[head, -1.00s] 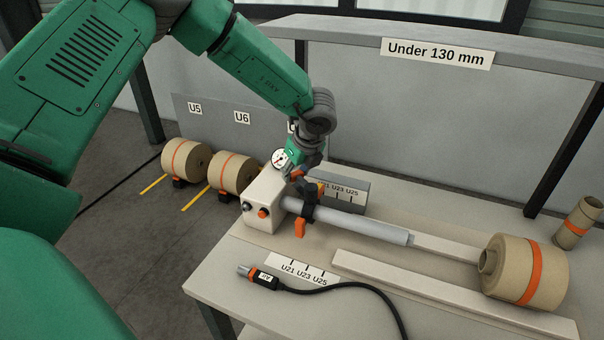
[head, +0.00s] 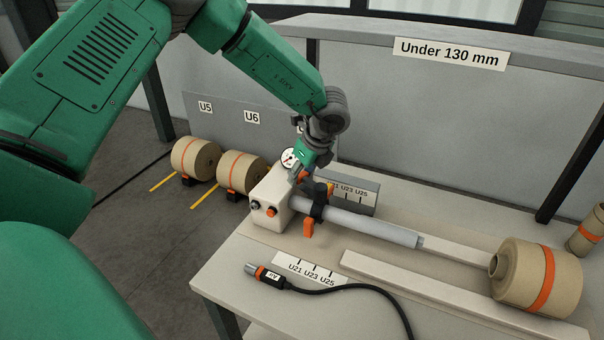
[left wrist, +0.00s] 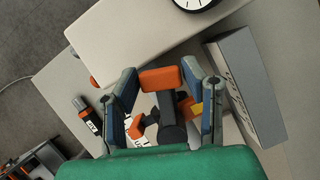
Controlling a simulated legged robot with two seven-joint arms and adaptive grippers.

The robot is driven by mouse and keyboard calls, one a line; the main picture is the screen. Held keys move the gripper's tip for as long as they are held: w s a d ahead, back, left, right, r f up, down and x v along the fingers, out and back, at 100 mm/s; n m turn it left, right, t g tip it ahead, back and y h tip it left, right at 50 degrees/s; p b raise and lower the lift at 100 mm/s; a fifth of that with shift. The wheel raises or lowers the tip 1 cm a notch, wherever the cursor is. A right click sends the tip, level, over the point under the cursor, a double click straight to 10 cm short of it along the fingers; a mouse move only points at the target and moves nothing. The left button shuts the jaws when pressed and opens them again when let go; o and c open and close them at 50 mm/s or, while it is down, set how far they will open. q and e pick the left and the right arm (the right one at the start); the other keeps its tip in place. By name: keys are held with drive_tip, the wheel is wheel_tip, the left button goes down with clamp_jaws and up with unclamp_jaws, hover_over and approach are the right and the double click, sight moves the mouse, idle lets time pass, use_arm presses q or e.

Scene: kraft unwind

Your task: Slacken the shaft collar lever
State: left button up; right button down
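The shaft collar (head: 320,203) is a black ring around the grey shaft (head: 365,225), close to the cream housing (head: 270,205). An orange tab (head: 308,229) hangs at its front; an orange-yellow piece shows behind it. My left gripper (head: 303,178) is just above the collar. In the left wrist view its two fingers (left wrist: 160,74) stand apart on either side of an orange block (left wrist: 160,80) on a dark stem, seemingly the collar lever. Whether the pads press on it is unclear. The collar (left wrist: 173,130) shows below the block. My right gripper is out of view.
A black cable with a plug (head: 268,278) lies at the table's front. A grey marked block (head: 352,195) and a gauge (head: 289,157) are close behind the gripper.

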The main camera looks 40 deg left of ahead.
sight(315, 183)
use_arm(q)
drive_tip(key=shift+o, duration=0.7)
drive_tip(key=shift+w, duration=0.1)
drive_tip(key=v, duration=1.1)
drive_tip(key=shift+r, duration=0.3)
drive_tip(key=shift+d, duration=0.15)
